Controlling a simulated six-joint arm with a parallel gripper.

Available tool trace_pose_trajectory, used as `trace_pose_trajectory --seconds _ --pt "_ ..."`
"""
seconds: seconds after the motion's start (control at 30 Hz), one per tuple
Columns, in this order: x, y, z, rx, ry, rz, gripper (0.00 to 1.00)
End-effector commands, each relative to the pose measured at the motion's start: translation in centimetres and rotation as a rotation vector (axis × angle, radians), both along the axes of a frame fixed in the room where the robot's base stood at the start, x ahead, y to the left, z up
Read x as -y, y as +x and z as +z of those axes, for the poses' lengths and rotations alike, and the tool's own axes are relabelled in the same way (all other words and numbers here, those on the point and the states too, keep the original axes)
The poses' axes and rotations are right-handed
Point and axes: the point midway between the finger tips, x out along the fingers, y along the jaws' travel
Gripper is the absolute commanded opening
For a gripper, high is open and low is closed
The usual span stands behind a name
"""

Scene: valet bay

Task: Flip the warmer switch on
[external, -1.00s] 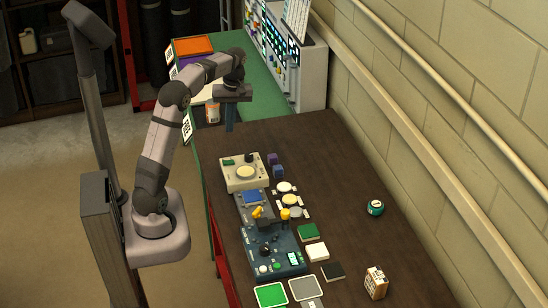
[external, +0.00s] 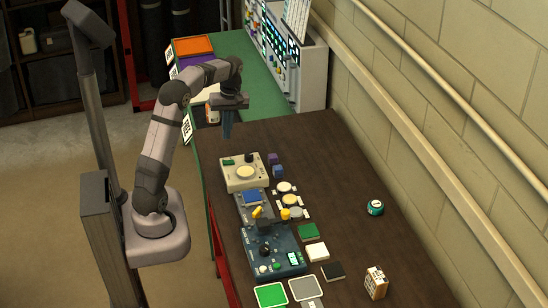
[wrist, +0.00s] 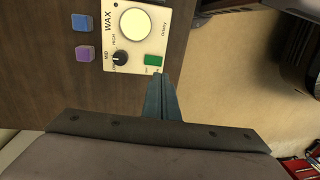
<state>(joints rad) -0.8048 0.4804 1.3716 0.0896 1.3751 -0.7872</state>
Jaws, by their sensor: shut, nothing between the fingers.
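The warmer is a cream box (external: 243,173) with a round pale plate, a black knob and a green switch (external: 228,162), on the dark table. In the wrist view the warmer (wrist: 135,50) reads WAX, with its knob (wrist: 120,58) and green switch (wrist: 153,60) on the side nearest my gripper. I cannot read the small switch labels or tell the switch's position. My gripper (external: 227,136) points down just beyond the warmer's far edge, above it and apart. In the wrist view my shut, empty fingers (wrist: 159,76) appear just below the switch.
A purple block (external: 272,159) and a blue block (external: 278,171) stand right of the warmer. A blue control box (external: 288,248) and several small pieces lie nearer the camera.

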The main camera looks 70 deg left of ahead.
Motion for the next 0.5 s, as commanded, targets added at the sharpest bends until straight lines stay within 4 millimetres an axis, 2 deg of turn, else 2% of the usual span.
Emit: trace_pose_trajectory --seconds 0.3,0.5 --pt "0.1 -0.8 -5.6 -0.004 -0.004 0.000 0.00" --pt "0.1 -1.2 -8.3 -0.003 -0.003 0.000 0.00"
